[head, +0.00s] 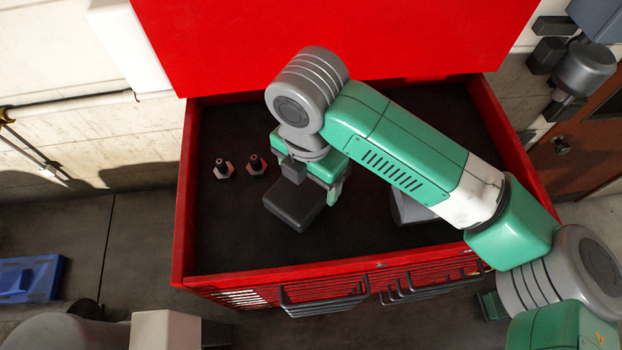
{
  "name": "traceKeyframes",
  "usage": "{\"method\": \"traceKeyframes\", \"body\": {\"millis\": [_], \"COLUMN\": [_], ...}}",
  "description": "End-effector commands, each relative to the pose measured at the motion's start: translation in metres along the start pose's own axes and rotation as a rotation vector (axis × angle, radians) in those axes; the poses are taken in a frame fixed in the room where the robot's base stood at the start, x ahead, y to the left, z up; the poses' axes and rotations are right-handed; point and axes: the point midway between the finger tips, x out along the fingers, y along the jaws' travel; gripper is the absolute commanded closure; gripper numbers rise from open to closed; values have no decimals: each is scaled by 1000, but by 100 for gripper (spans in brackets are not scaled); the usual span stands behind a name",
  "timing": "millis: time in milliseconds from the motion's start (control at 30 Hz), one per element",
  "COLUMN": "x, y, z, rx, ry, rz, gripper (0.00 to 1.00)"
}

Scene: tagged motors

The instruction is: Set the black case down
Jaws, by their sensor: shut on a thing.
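The black case (293,207) is a dark box seen from above, in the middle of the head view. It is over the dark floor of the red drawer (230,282). My gripper (312,183) is at the case's upper right edge and is shut on it. A green finger shows at the case's right side; the rest of the grip is hidden by my wrist. I cannot tell whether the case touches the drawer floor or is held above it.
Two small bolt-like motors (223,168) (256,165) stand left of the case. A grey object (408,209) is partly hidden under my arm at right.

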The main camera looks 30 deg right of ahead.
Motion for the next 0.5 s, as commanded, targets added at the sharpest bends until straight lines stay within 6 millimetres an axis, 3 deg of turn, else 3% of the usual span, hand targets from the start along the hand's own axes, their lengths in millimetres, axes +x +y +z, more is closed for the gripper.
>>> {"method": "traceKeyframes", "body": {"millis": [167, 500], "x": [26, 32], "y": [-1, 0], "z": [0, 0], "rx": [1, 1], "ry": [1, 0], "rz": [0, 1], "gripper": [57, 57]}}
